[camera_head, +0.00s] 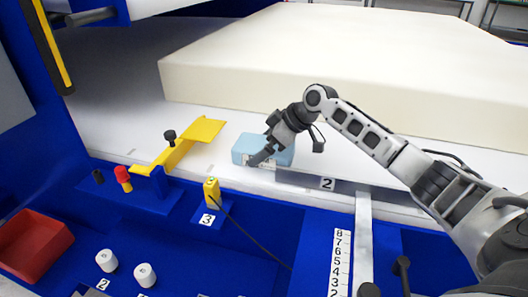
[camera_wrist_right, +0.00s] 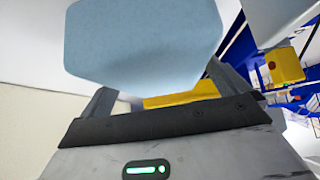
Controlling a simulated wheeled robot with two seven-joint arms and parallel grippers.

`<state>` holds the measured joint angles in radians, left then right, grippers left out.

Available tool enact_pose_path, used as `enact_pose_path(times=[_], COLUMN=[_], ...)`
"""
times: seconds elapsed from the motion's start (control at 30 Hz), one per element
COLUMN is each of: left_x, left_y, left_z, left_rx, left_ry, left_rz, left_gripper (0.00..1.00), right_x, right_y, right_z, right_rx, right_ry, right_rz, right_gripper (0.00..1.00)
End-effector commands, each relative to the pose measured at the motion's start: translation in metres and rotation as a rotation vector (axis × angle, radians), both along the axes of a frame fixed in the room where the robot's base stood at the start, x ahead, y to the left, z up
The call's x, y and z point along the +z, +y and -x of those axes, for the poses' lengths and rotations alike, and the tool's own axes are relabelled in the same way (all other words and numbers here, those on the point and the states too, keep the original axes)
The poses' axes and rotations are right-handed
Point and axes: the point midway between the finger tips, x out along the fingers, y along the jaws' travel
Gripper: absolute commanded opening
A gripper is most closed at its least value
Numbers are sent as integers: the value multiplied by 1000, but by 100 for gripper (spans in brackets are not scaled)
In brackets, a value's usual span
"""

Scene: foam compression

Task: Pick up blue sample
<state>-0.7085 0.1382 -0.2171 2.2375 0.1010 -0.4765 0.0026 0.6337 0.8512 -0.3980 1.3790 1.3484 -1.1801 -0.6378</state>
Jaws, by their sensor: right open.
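The blue sample (camera_head: 248,144) is a light blue block lying on the white surface in front of the large cream foam slab. My right gripper (camera_head: 265,142) is right over it, with its fingers reaching down at the block and hiding part of it. In the right wrist view the blue sample (camera_wrist_right: 145,42) fills the upper middle, in front of the open fingers (camera_wrist_right: 165,90). Whether the fingers touch it cannot be told. My left gripper cannot be made out.
The cream foam slab (camera_head: 330,60) stands close behind. A yellow bracket (camera_head: 185,143) is to the left of the block, and a yellow device (camera_head: 211,191) with a cable stands in front. A grey metal bar (camera_head: 300,181) marked 2 runs close to its right. A red bin (camera_head: 35,245) is front left.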

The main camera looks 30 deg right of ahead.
Motion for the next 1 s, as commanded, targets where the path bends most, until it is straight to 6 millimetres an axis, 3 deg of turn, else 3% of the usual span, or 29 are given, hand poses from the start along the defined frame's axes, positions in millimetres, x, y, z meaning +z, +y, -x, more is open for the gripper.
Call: enact_pose_path(times=[0.1, 0.33, 0.5, 0.83, 1.0], left_x=[0, 1, 1, 1, 2], left_y=[0, 0, 0, 0, 0], left_z=[0, -1, -1, -1, 0], left_rx=[0, 0, 0, 0, 0], left_ry=[-2, -5, -5, -5, -4], left_rz=[0, 0, 0, 0, 0], left_gripper=[0, 0, 0, 0, 0], right_x=[-12, -14, -13, -12, 1], right_y=[7, 7, 7, 7, 7], right_z=[-8, -9, -9, -9, -10], right_rx=[-1, -2, -2, -1, -1], right_ry=[2, 0, 0, -1, -4], right_rz=[-3, 0, 0, -1, 0], right_gripper=[100, 100, 60, 60, 60])
